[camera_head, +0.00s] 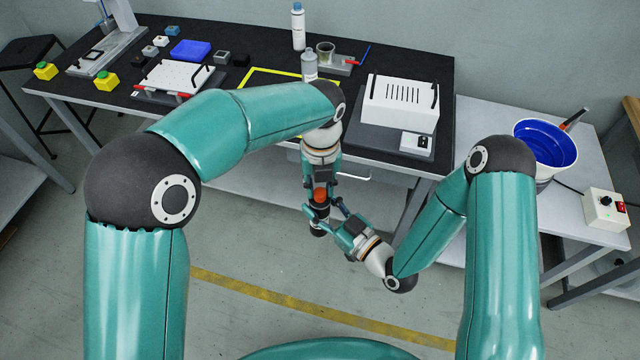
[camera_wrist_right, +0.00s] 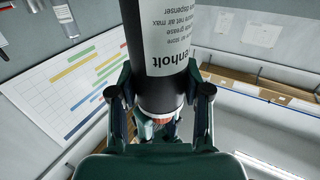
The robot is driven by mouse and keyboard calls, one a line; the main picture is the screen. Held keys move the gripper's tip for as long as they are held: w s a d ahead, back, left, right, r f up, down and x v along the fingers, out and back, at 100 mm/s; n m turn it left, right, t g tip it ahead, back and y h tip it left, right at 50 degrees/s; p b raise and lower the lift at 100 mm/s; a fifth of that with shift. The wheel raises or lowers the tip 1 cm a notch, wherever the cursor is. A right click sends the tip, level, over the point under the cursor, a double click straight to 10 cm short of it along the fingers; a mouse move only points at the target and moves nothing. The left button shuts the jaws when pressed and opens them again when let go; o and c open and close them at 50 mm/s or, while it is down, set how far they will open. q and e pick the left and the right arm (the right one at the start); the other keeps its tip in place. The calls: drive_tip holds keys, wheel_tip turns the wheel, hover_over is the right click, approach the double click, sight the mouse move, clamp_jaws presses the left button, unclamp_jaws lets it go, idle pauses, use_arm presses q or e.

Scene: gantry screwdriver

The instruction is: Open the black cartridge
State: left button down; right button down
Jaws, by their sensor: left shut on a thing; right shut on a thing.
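The black cartridge (camera_head: 318,230) is held in the air in front of the table, with only a small part showing in the head view. In the right wrist view the cartridge (camera_wrist_right: 160,45) is a black cylinder with a white printed label, its text upside down. My right gripper (camera_head: 322,212) is shut on it, and the fingers (camera_wrist_right: 160,98) press on both sides of its black end. My left gripper (camera_head: 320,188) comes down from above and is shut at an orange-red part (camera_head: 320,196) in line with the cartridge. The left fingers' exact contact is too small to make out.
The black-topped table (camera_head: 280,45) lies behind the grippers, carrying a white vented box (camera_head: 400,98), a yellow-edged area (camera_head: 262,77) and bottles (camera_head: 298,28). A blue bowl (camera_head: 546,145) stands on the right side table. The floor below the grippers is clear.

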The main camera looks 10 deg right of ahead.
use_arm(q)
drive_tip(key=n, duration=0.3)
drive_tip(key=shift+d+n, duration=0.4)
drive_tip(key=n, duration=0.4)
drive_tip(key=shift+a, duration=0.1)
drive_tip(key=n, duration=0.6)
drive_tip(key=shift+a+r, duration=0.15)
drive_tip(key=shift+a, duration=0.05)
drive_tip(key=n, duration=0.6)
drive_tip(key=shift+a+n, duration=0.2)
drive_tip(key=shift+n, duration=0.1)
drive_tip(key=n, duration=0.6)
drive_tip(key=shift+s+a, duration=0.1)
drive_tip(key=shift+a, duration=0.05)
drive_tip(key=n, duration=0.4)
drive_tip(key=shift+s+a+r+n, duration=0.1)
drive_tip(key=shift+n, duration=0.2)
drive_tip(key=n, duration=1)
drive_tip(key=shift+s+n, duration=0.15)
drive_tip(key=shift+n, duration=0.15)
drive_tip(key=n, duration=0.6)
drive_tip(key=shift+d, duration=0.35)
drive_tip(key=n, duration=0.5)
drive_tip(key=shift+s+d, duration=0.1)
drive_tip(key=shift+d, duration=0.1)
